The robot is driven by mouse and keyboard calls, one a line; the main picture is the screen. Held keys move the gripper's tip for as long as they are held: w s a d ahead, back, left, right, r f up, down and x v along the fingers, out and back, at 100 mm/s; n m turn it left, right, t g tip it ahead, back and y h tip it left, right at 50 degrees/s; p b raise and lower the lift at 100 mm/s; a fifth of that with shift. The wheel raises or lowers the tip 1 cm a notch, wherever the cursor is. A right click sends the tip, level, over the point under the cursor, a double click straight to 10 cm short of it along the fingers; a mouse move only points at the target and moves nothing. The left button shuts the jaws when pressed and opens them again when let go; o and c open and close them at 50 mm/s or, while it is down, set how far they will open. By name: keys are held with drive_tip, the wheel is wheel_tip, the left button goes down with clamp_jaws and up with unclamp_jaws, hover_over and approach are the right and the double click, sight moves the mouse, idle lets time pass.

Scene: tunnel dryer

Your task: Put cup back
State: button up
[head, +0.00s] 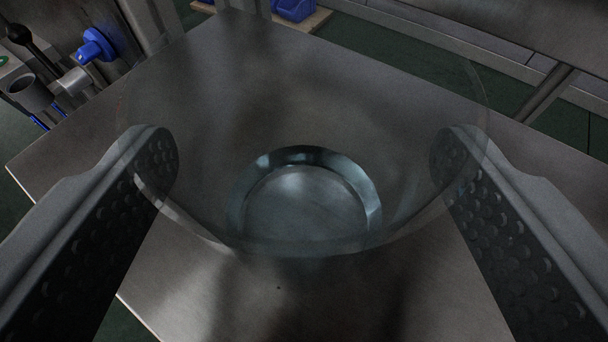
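A clear glass cup (305,157) stands between the two fingers of my gripper (304,155) in the head view. I look down into it. Its wide rim overlaps both fingertips, and its thick round base shows in the middle. The dark studded finger pads are on the left and right sides of the cup and appear to press on its wall. The cup looks upright over a grey metal tabletop. I cannot tell whether its base touches the table.
The metal tabletop (215,295) is bare around the cup. A blue knob (95,46) and metal fittings are at the upper left. Blue bins (293,9) on a wooden board are at the top. A metal frame leg (545,93) stands at the right over a green floor.

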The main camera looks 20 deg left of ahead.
drive_tip(key=v, duration=1.2)
drive_tip(key=shift+s+r, duration=0.1)
drive_tip(key=s+a+r+m+t+h, duration=0.1)
drive_tip(key=s+r, duration=0.3)
drive_tip(key=s, duration=0.4)
drive_tip(key=s+a+r+m+t+h, duration=0.1)
drive_tip(key=s+r, duration=0.3)
drive_tip(key=s, duration=0.5)
drive_tip(key=s+a+r+m+t+h, duration=0.1)
drive_tip(key=s+r+t, duration=0.1)
drive_tip(key=s, duration=0.7)
drive_tip(key=shift+a+r+h, duration=0.4)
drive_tip(key=shift+r, duration=0.5)
drive_tip(key=shift+s, duration=0.15)
